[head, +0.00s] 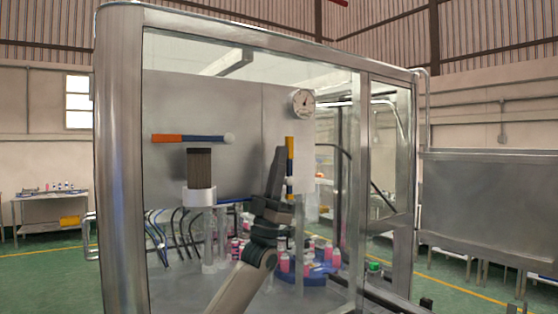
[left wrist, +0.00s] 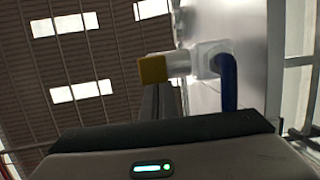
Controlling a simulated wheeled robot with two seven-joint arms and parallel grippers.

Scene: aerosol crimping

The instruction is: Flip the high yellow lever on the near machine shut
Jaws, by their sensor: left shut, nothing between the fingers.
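The yellow lever (head: 290,150) is on the grey panel inside the near machine. In the left wrist view a yellow block (left wrist: 152,70) on a white fitting shows close beside my dark fingers (left wrist: 150,103). My right gripper is not in view.
A second bar, orange and blue (head: 185,138), lies level further left above a dark cylinder (head: 201,168). A round gauge (head: 303,102) is above right. Pink bottles (head: 284,263) stand on a blue turntable (head: 300,278) below. The machine's metal posts (head: 122,160) frame the opening.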

